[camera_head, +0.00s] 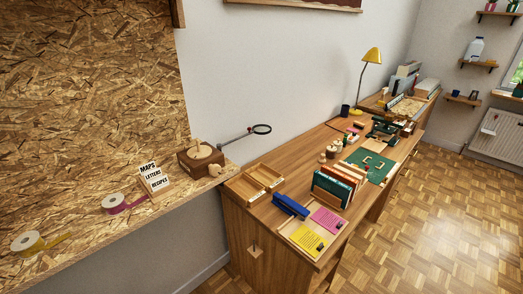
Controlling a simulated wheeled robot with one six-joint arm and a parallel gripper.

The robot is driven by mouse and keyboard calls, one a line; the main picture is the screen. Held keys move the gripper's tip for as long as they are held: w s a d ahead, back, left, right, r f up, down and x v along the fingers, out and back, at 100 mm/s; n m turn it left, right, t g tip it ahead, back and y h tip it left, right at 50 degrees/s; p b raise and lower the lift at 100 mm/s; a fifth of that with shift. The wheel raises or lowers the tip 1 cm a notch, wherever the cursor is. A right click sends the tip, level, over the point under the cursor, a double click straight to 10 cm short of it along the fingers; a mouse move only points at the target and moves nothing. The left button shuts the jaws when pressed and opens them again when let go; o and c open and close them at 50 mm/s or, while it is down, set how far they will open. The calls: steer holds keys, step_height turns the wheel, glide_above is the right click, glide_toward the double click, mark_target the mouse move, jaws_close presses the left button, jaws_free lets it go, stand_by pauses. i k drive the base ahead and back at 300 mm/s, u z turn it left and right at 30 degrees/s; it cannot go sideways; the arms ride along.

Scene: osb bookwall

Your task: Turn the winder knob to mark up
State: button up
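A brown wooden box (190,163) stands on the right end of the OSB shelf (85,235). A pale round disc (199,152) with a small upright piece lies on its top. A small pale round knob (214,170) shows at the box's right front; it looks like the winder knob, but I cannot be sure. Its mark is too small to read, so I cannot tell which way it points. My gripper is not in view.
A white card box (152,178) labelled maps, letters, recipes stands left of the wooden box, with tape rolls (112,203) further left. A magnifier (262,129) on an arm reaches out to the right. The desk (235,218) holds a tray, books and a yellow lamp (372,56).

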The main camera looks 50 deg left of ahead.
mark_target(215, 170)
steer(key=i, duration=2.3)
steer(key=u, duration=5.1)
steer(key=i, duration=0.5)
